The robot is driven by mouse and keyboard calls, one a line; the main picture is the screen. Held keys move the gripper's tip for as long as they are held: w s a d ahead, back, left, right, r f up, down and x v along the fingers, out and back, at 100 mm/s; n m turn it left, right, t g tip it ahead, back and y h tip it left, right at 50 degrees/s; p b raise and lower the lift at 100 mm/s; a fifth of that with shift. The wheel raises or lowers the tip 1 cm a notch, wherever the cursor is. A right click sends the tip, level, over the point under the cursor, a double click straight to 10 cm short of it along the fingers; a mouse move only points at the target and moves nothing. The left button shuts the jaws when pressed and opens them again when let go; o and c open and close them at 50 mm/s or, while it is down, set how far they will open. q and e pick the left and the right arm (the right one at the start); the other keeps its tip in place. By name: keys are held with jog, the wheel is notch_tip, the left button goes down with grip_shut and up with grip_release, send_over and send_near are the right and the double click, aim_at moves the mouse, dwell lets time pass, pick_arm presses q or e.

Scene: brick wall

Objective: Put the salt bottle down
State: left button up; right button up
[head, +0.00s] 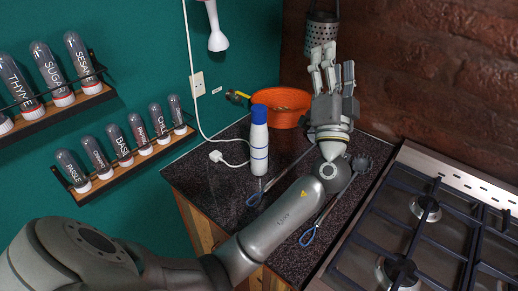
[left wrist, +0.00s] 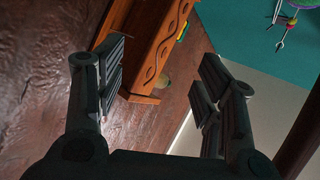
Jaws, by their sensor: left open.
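The bottle does not show in the left wrist view. My right gripper is in neither view.
An orange bowl (head: 281,106) stands behind the bottle. Blue-handled utensils (head: 309,235) lie on the counter by my arm. A gas stove (head: 425,230) is at right. Spice racks (head: 134,163) hang on the green wall. A perforated metal holder (head: 320,34) hangs behind my gripper.

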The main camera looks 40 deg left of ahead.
pick_arm(q)
jog(key=s+a+f+n+g+y, duration=0.3)
jog(key=a+f+n+g+y, duration=0.15)
jog(key=f+n+g, duration=0.45)
jog(key=n+g+h, duration=0.1)
jog(key=n+g, duration=0.3)
jog(key=n, duration=0.3)
send_near(263, 119)
jog(key=a, duration=0.1)
jog(key=shift+n+g, duration=0.3)
jog(key=shift+n, duration=0.1)
jog(key=p+x, duration=0.1)
jog(key=x, duration=0.4)
jog(key=shift+w+a+r+p, duration=0.2)
jog(key=shift+a+p, duration=0.05)
jog(key=shift+p, duration=0.15)
jog(key=shift+w+a, duration=0.15)
jog(key=shift+a, duration=0.1)
jog(key=shift+w+a+p, duration=0.15)
jog(key=shift+a+p, duration=0.05)
jog(key=shift+p, duration=0.15)
jog(key=p+x, duration=0.2)
jog(key=x, duration=0.2)
jog(key=shift+w+d+r+p, duration=0.1)
jog(key=shift+w+p, duration=0.05)
jog(key=shift+p, duration=0.25)
jog(key=shift+w+a, duration=0.15)
jog(key=shift+a, duration=0.15)
jog(key=shift+d, duration=0.1)
jog(key=shift+c, duration=0.2)
